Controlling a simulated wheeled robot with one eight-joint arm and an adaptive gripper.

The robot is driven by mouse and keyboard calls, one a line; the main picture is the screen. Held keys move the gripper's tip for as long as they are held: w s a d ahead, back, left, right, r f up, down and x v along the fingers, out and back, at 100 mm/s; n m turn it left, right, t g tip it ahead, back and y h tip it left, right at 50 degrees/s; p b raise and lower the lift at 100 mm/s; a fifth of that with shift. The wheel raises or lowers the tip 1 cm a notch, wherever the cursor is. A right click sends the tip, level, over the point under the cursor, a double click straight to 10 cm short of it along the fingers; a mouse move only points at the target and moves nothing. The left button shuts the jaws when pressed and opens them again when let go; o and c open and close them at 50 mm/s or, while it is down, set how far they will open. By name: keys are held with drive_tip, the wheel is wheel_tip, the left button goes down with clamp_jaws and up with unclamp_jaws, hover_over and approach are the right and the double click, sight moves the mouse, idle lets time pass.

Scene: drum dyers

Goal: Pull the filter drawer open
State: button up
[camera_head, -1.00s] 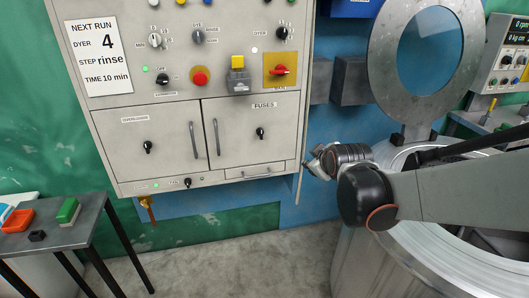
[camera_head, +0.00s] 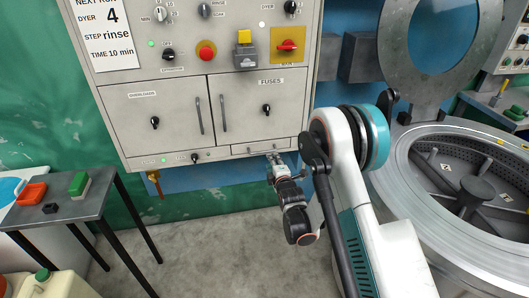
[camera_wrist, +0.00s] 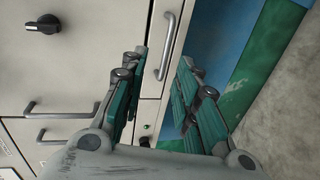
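The filter drawer (camera_head: 240,149) is the narrow panel at the lower right of the grey cabinet; its label is too small to read. It looks shut, flush with the cabinet. In the wrist view, its metal bar handle (camera_wrist: 167,45) shows beyond my fingertips, in line with the gap between them. My gripper (camera_wrist: 160,72) is open, with green-padded fingers apart and nothing between them that I can see clearly. In the head view, my gripper (camera_head: 274,160) is just below and in front of the drawer, hiding part of it. I cannot tell whether it touches the handle.
Above the drawer are two cabinet doors with handles, marked overloads (camera_head: 155,118) and fuses (camera_head: 258,105). A drum dyer (camera_head: 408,165) with a raised round lid stands right. A small table (camera_head: 95,207) with a red tray and a green block stands left. The floor between is clear.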

drive_tip(key=f, duration=0.2)
drive_tip(key=b, duration=0.4)
approach(268, 145)
drive_tip(key=shift+n, duration=0.3)
drive_tip(key=w+a+f, duration=0.1)
drive_tip(key=w+a, duration=0.1)
drive_tip(key=w, duration=0.1)
drive_tip(key=w+a+f, duration=0.1)
drive_tip(key=w+a, duration=0.1)
drive_tip(key=shift+f, duration=0.4)
clamp_jaws()
